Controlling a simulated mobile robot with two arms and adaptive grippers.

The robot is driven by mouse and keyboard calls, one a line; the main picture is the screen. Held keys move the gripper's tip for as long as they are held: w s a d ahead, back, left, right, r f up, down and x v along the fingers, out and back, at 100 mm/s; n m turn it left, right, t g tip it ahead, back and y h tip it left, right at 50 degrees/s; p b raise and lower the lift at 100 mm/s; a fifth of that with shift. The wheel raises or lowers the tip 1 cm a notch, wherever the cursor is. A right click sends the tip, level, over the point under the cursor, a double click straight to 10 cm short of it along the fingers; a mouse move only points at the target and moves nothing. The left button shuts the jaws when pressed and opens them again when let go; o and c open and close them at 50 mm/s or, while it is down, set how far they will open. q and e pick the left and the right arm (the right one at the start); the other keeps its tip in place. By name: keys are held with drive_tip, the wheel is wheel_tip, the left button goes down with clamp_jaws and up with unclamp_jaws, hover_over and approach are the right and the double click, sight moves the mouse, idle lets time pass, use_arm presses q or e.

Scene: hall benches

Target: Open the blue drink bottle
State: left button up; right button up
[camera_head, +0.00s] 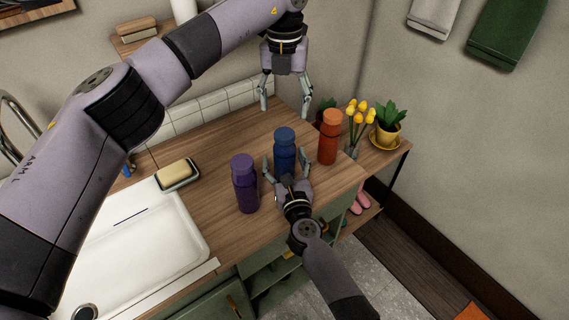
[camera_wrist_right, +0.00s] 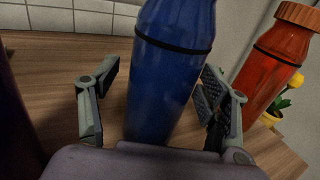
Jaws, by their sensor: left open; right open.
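The blue drink bottle (camera_head: 285,152) stands upright on the wooden counter, between a purple and an orange bottle. My right gripper (camera_head: 284,170) is open at its lower body from the front. In the right wrist view the blue bottle (camera_wrist_right: 168,75) rises between the two open fingers (camera_wrist_right: 158,100), with a gap visible at the left finger; I cannot tell whether the right finger touches. Its cap is cut off there. My left gripper (camera_head: 287,98) is open and empty, fingers pointing down, behind and above the bottle near the tiled wall.
The purple bottle (camera_head: 245,184) stands close on the left, the orange bottle (camera_head: 329,137) on the right; the orange one also shows in the wrist view (camera_wrist_right: 272,68). Yellow flowers (camera_head: 358,115) and a potted plant (camera_head: 387,130) are farther right. A soap dish (camera_head: 177,176) and sink (camera_head: 150,240) are left.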

drive_tip(key=shift+c, duration=0.6)
clamp_jaws()
idle(0.4)
